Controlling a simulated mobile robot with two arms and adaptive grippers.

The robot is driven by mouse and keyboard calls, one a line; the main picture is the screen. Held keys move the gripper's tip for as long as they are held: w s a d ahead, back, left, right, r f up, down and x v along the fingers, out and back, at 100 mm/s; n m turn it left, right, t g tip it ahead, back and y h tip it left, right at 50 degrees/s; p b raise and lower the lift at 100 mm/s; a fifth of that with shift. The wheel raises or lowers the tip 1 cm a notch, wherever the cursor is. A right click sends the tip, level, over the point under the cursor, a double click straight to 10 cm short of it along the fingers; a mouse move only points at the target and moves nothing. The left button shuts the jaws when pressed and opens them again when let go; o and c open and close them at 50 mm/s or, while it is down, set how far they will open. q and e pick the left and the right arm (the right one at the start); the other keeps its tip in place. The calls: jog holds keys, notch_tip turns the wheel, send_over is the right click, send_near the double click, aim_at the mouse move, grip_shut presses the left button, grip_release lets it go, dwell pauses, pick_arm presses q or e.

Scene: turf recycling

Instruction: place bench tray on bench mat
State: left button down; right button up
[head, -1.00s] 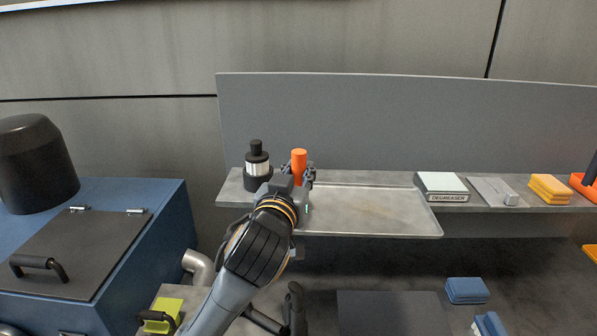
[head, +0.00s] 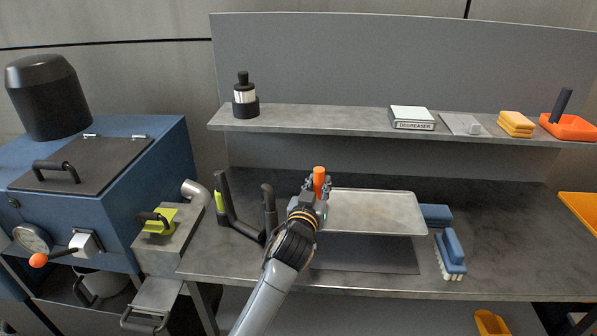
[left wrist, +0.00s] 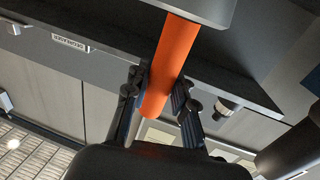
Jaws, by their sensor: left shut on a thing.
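The bench tray (head: 375,212) is a flat pale metal tray with an upright orange handle (head: 319,180) at its left end. My left gripper (head: 317,190) is shut on that handle and holds the tray about level. In the left wrist view the orange handle (left wrist: 170,65) stands between the two fingers (left wrist: 160,98), and a grey part of the tray (left wrist: 205,9) shows at the top. The bench mat (head: 365,256) is a dark rectangle on the workbench. The tray appears above it and hides its back part. My right gripper is not in view.
A blue block (head: 436,214) and a blue brush (head: 451,256) lie right of the tray. A black upright rack (head: 243,222) stands to the left. The shelf (head: 320,122) above holds a bottle (head: 244,98) and a degreaser box (head: 411,117).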

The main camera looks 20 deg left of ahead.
pick_arm(q)
jog(key=shift+d, duration=0.1)
jog(key=shift+f+b, duration=0.55)
jog(key=shift+f, duration=0.35)
notch_tip(320, 180, down, 5)
jog(key=b, duration=0.3)
jog(key=shift+b, duration=0.35)
jog(key=shift+f+b, duration=0.35)
jog(key=shift+f, duration=0.35)
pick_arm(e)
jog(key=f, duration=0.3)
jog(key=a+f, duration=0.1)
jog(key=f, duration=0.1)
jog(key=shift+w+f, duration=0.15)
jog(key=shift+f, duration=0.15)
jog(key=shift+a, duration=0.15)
